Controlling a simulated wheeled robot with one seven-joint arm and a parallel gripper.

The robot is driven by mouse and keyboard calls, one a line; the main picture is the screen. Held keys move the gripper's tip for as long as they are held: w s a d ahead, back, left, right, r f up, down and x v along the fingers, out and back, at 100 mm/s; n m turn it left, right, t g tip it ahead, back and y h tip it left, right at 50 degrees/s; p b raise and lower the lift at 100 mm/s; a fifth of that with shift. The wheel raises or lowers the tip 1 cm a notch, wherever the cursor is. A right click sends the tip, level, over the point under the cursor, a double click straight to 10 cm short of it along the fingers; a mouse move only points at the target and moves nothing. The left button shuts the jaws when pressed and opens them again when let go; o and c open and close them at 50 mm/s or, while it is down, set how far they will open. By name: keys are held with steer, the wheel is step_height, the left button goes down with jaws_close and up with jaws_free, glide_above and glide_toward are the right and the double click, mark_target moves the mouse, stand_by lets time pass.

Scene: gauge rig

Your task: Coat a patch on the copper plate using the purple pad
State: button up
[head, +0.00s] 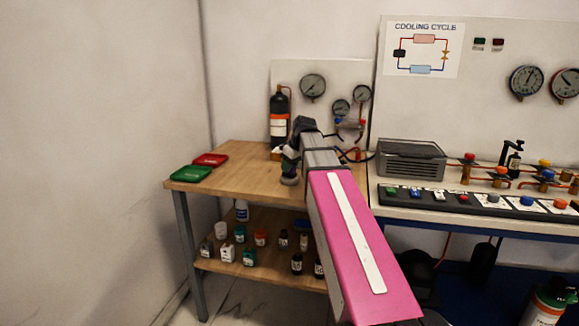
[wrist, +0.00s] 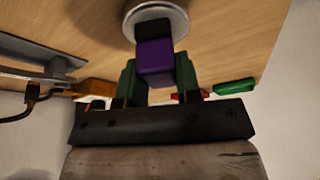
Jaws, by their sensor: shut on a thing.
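My gripper (wrist: 157,80) is shut on the purple pad (wrist: 155,62), a small block with a black end, between its dark green fingers. The pad's black end lies in front of a pale round disc (wrist: 174,12) over the wooden table; I cannot tell whether they touch. In the head view my gripper (head: 289,168) is above the left table, just over the grey disc (head: 289,181). An orange-brown piece (wrist: 92,88) shows at the left in the wrist view. I cannot tell whether it is the copper plate, which I cannot make out clearly elsewhere.
A green tray (head: 190,174) and a red tray (head: 210,159) lie on the table's (head: 235,183) left side. A black cylinder with an orange band (head: 279,118) and a gauge panel (head: 327,75) stand behind. A grey vented box (head: 411,160) is to the right.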

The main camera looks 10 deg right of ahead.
steer(key=shift+f, duration=0.4)
stand_by(1.3)
steer(key=shift+r, duration=3.55)
steer(key=shift+s, duration=0.1)
